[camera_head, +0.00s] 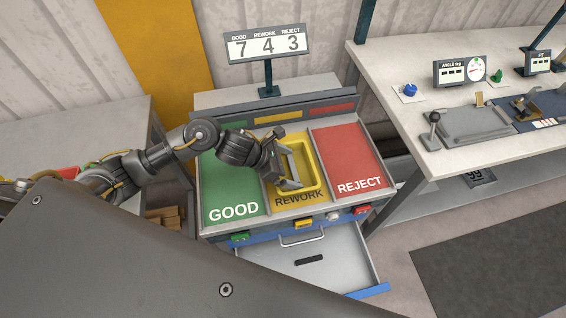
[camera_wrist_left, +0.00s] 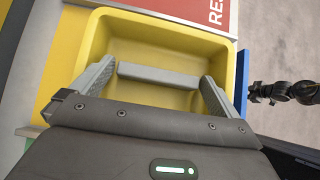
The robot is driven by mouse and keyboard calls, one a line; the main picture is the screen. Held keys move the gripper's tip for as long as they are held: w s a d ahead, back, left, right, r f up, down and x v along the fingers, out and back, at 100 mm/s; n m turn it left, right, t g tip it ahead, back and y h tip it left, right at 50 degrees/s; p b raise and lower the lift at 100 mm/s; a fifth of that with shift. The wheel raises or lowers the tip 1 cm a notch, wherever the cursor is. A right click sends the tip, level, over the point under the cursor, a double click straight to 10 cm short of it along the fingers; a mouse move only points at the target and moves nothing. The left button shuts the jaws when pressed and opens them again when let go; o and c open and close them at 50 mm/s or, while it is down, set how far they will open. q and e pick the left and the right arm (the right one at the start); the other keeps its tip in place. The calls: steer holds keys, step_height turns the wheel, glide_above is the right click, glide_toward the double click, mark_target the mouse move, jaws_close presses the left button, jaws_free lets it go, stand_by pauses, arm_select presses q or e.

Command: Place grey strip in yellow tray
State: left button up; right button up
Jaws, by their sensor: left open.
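The yellow tray (camera_head: 321,178) stands on the REWORK section of the bench and fills much of the left wrist view (camera_wrist_left: 88,47). The grey strip (camera_wrist_left: 165,76) is a short flat bar inside the tray's outline, across the gap between my left fingers. Its ends look apart from both fingers. My left gripper (camera_head: 286,167) reaches into the tray from the left, with its fingers spread and holding nothing. In the head view I cannot clearly separate the strip from the fingers. My right gripper is not clearly shown.
Green GOOD (camera_head: 228,180) and red REJECT (camera_head: 349,155) panels flank the tray. An open drawer (camera_head: 335,268) juts out below. A score sign (camera_head: 268,44) stands behind. A bench with instruments (camera_head: 470,110) is at right. A dark jointed part (camera_wrist_left: 287,92) shows in the left wrist view.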

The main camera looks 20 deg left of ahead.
arm_select(q)
steer(key=b+v, duration=0.1)
steer(key=v, duration=1.1)
steer(key=shift+b, duration=0.3)
